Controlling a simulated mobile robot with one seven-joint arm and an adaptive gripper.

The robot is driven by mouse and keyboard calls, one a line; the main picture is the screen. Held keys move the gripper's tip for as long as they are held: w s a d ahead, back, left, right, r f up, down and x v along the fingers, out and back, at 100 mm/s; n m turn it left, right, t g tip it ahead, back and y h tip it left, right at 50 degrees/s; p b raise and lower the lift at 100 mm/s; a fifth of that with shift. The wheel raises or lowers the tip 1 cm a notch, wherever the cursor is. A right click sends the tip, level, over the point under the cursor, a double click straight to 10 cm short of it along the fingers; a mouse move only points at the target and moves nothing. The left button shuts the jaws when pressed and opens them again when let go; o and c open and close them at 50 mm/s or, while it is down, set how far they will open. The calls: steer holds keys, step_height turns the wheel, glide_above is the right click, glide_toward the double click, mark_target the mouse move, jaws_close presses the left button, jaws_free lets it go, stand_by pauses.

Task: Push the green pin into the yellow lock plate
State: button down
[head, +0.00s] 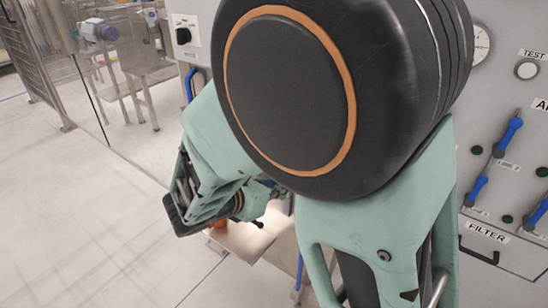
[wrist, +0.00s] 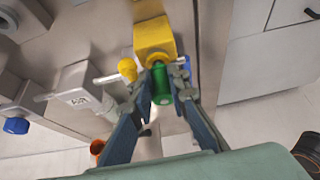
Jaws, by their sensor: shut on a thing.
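In the wrist view, my gripper (wrist: 161,86) is shut on the green pin (wrist: 162,80), with one finger on each side of it. The pin's far end meets the near edge of the yellow lock plate (wrist: 155,37), a block on the grey panel. I cannot tell how deep the pin sits in the plate. In the head view my own arm covers the middle, and neither the pin nor the yellow plate can be made out.
A yellow knob (wrist: 127,69) is close to the left of the gripper. A white labelled block (wrist: 82,98) and a blue knob (wrist: 16,125) are further left. An orange cup-like thing (wrist: 97,147) is below. In the head view, a panel with blue handles (head: 508,136) stands at right; open floor (head: 80,190) lies at left.

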steer(key=shift+w+d, duration=0.35)
steer(key=shift+w, duration=0.05)
steer(key=c, duration=1.8)
jaws_free()
steer(key=shift+o, duration=0.2)
steer(key=shift+r, duration=0.1)
steer(key=shift+s+a+r+p, duration=0.35)
steer(key=shift+a+r+p, duration=0.05)
steer(key=shift+p, duration=0.1)
steer(key=p+v, duration=0.2)
steer(key=v, duration=0.2)
steer(key=shift+s+a+p, duration=0.15)
steer(key=shift+s+p, duration=0.15)
steer(key=shift+s, duration=0.05)
